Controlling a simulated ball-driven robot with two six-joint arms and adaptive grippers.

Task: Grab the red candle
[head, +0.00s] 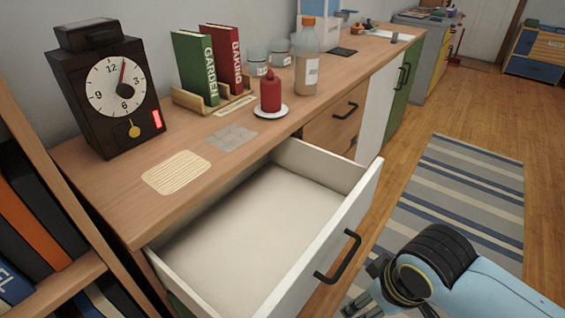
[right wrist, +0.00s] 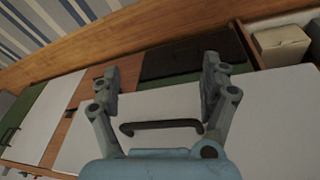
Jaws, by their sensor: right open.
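The red candle (head: 270,92) stands upright on a small white saucer (head: 271,112) near the front edge of the wooden counter. I cannot make out the candle in the right wrist view. My right gripper (head: 370,298) is low at the lower right in the head view, outside the open drawer and well away from the candle. In the right wrist view its two fingers (right wrist: 160,82) are spread with nothing between them, and a black drawer handle (right wrist: 160,126) shows beyond. My left gripper is not in view.
An open, empty white drawer (head: 240,215) juts out below the counter (head: 110,190). A bottle (head: 306,65), glasses (head: 257,62) and a book rack (head: 190,98) stand near the candle. A black clock (head: 110,95) stands left. A striped rug (head: 455,200) lies on the floor.

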